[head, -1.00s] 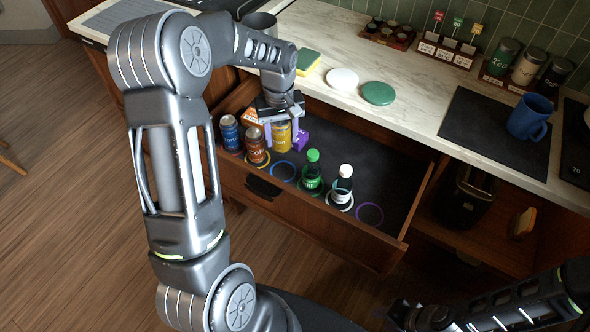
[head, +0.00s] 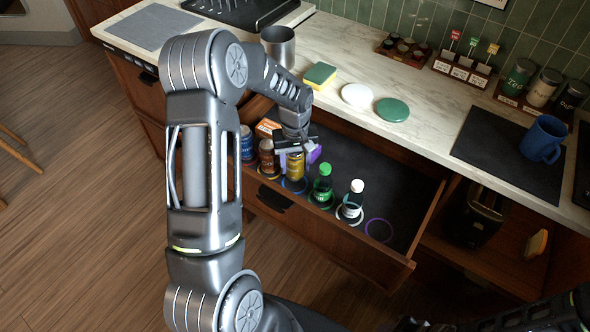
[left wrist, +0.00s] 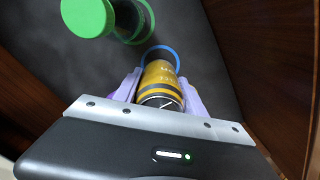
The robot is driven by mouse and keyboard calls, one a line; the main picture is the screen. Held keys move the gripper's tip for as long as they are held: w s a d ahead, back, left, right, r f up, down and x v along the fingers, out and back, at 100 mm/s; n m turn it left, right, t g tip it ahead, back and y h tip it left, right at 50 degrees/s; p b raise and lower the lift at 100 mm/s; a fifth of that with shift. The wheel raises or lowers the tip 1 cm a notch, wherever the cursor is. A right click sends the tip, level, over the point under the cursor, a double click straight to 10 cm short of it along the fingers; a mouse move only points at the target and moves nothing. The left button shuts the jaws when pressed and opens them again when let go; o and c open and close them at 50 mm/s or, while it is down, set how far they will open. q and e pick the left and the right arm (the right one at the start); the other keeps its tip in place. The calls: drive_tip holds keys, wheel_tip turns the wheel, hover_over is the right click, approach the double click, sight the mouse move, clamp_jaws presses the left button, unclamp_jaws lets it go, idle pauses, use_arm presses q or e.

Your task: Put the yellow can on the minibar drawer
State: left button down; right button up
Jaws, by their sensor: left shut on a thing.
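The yellow can (head: 295,167) is upright in my left gripper (head: 297,156), over the blue ring (head: 293,186) marked on the open minibar drawer's floor. In the left wrist view, the purple fingers (left wrist: 158,92) are shut on both sides of the yellow can (left wrist: 160,76), with the blue ring (left wrist: 163,49) just beyond its base. I cannot tell whether the can touches the floor. The minibar drawer (head: 340,255) is pulled out. Only a dark bit of my right gripper (head: 409,323) shows at the bottom edge; its jaws are unclear.
A brown can (head: 267,157) stands left of the yellow can; a blue can (head: 247,143) is farther left. A green bottle (head: 322,185) and a white-capped bottle (head: 352,200) stand right of it. A purple ring (head: 379,230) is empty. The counter edge lies behind.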

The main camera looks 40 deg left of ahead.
sight(295, 171)
use_arm(q)
drive_tip(key=shift+f, duration=1.6)
drive_tip(key=shift+f, duration=0.15)
drive_tip(key=c, duration=0.7)
unclamp_jaws()
drive_tip(key=shift+o, duration=0.2)
wheel_tip(295, 171, up, 12)
drive_tip(key=shift+r+b, duration=0.15)
drive_tip(key=shift+b, duration=0.3)
